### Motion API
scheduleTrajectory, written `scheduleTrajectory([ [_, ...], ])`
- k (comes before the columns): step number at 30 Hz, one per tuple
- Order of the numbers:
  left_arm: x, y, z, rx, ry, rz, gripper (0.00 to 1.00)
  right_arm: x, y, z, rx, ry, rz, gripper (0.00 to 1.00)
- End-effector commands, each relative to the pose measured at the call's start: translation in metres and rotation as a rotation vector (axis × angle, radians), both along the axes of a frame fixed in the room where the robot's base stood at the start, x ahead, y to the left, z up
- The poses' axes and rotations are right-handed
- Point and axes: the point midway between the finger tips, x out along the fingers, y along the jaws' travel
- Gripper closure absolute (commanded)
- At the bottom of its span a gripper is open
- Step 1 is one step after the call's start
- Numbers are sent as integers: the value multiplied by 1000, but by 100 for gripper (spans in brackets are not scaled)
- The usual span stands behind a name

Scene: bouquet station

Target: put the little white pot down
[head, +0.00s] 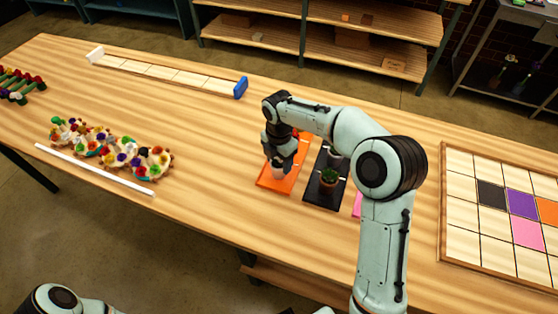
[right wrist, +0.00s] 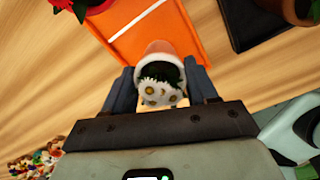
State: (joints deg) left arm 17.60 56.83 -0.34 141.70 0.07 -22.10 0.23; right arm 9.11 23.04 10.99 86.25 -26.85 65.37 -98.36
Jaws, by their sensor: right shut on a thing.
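The little white pot (right wrist: 162,50) with white daisies shows in the right wrist view between the two fingers of my right gripper (right wrist: 163,90), which is shut on it. In the head view the right gripper (head: 279,165) points down over the near part of the orange mat (head: 291,176). The pot's pale side (head: 278,174) shows just below the fingers. Whether its base touches the mat or hangs just above it, I cannot tell. My left gripper is not in view.
A black mat (head: 321,202) with a potted green plant (head: 329,177) lies right of the orange one. A pink mat (head: 357,204) is partly behind my arm. A red flower (right wrist: 76,8) stands close by. A tile board (head: 462,222) lies at right; flower heads (head: 120,153) at left.

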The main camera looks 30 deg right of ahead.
Motion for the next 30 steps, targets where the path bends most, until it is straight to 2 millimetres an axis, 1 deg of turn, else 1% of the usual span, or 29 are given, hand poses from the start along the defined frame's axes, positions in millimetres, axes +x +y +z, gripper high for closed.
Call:
scheduleTrajectory([
  [8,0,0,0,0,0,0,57,1,0,0,0,-3,0,87],
  [11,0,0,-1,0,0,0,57,1,0,-3,0,-3,0,87],
  [12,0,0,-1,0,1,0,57,0,0,-4,1,-2,0,39],
  [14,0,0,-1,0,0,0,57,1,0,-4,1,-2,0,20],
  [15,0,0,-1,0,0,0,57,1,0,-4,1,-2,0,17],
  [22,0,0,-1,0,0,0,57,0,0,-3,1,-2,0,17],
  [25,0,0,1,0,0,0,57,1,0,1,0,-3,0,17],
  [28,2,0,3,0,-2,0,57,1,0,13,0,-6,-1,17],
  [30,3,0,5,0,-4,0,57,2,0,26,0,-7,-1,17],
])
